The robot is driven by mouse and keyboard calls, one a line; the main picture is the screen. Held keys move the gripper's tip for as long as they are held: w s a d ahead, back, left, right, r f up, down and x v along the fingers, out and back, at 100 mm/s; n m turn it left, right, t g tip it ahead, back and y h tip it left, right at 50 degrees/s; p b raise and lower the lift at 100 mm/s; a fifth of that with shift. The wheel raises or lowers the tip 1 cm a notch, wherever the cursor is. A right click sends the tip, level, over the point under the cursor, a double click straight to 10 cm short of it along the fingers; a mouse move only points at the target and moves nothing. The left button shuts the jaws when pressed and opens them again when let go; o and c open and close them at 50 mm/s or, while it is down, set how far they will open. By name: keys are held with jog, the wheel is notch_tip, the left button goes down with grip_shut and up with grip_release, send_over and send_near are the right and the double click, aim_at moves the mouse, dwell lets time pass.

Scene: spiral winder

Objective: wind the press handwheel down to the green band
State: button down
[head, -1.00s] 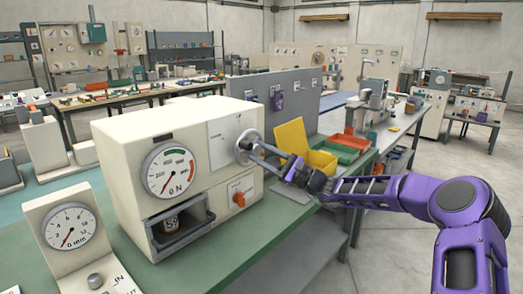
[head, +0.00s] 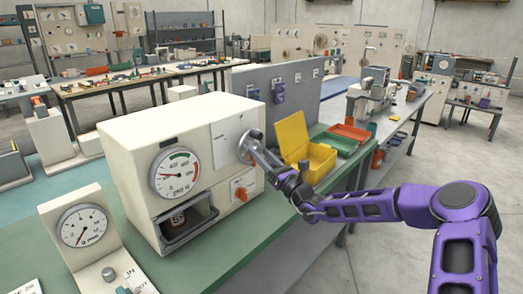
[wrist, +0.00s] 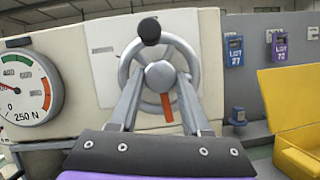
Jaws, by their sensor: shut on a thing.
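The press (head: 120,150) is a cream box on a green bench. Its round force gauge (head: 174,172), marked N, has a red needle pointing left, short of the green band (head: 181,156) at the top of the dial. The grey press handwheel (head: 245,142) is on the right-hand face. In the wrist view the handwheel (wrist: 187,52) is face-on, its black knob (wrist: 150,31) at the top. My gripper (wrist: 160,84) is shut on the handwheel at its hub, both fingers converging there. The fingertips' exact contact is partly hidden.
A smaller dial gauge (head: 83,227) marked mm stands front left. An orange switch (head: 240,194) sits below the handwheel. An open yellow box (head: 308,160), with green and red trays behind it, stands close right of my wrist. Grey floor is clear at right.

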jog(key=shift+m+h, duration=0.4)
jog(key=shift+m, duration=0.5)
jog(key=shift+c, duration=1.8)
grip_release()
jog(key=v, duration=1.7)
jog(key=shift+s+f, duration=0.2)
jog(key=shift+f, duration=0.2)
